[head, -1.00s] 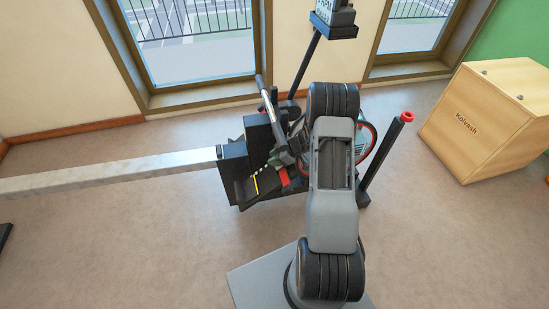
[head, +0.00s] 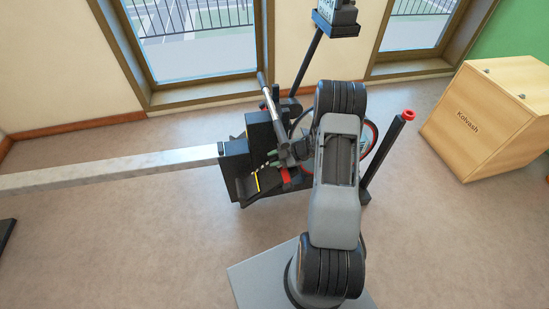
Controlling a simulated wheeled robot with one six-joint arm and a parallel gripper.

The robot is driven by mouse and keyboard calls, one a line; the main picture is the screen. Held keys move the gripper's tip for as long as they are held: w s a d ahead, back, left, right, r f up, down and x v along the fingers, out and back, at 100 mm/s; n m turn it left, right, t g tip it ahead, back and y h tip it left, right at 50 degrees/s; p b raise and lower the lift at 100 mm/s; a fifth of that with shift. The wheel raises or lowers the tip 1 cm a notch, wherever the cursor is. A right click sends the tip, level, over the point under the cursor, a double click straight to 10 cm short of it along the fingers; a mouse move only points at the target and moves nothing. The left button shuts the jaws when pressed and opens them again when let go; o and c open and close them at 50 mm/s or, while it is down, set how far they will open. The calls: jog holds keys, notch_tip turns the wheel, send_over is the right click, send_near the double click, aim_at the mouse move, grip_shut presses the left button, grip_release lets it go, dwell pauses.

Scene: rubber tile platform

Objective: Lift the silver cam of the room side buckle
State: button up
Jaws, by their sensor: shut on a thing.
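My gripper (head: 272,158) is low over the black footrest (head: 245,187) of a rowing machine. It is shut on a small part there, apparently the silver cam of the room side buckle. The cam is too small and too covered by the fingers to make out clearly. A red piece (head: 287,175) shows beside the footrest, just right of and below the gripper. A short row of pale dots (head: 260,172) and a yellow line (head: 257,184) show on the footrest.
The rower's pale metal rail (head: 110,172) runs to the left. A slanted post with a monitor (head: 336,15) rises behind. A black post with a red top (head: 407,116) stands to the right. A wooden box (head: 490,120) is farther right.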

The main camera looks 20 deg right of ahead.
jog(key=shift+s+f+n, duration=0.2)
jog(key=shift+s+n, duration=0.1)
jog(key=shift+n, duration=0.1)
jog(key=o, duration=0.7)
jog(key=shift+c, duration=0.2)
jog(key=shift+o, duration=0.6)
jog(key=shift+w+r, duration=0.1)
jog(key=shift+d+r, duration=0.25)
jog(key=p+v, duration=0.3)
jog(key=v, duration=1)
jog(key=shift+d+f, duration=0.15)
jog(key=shift+f, duration=0.05)
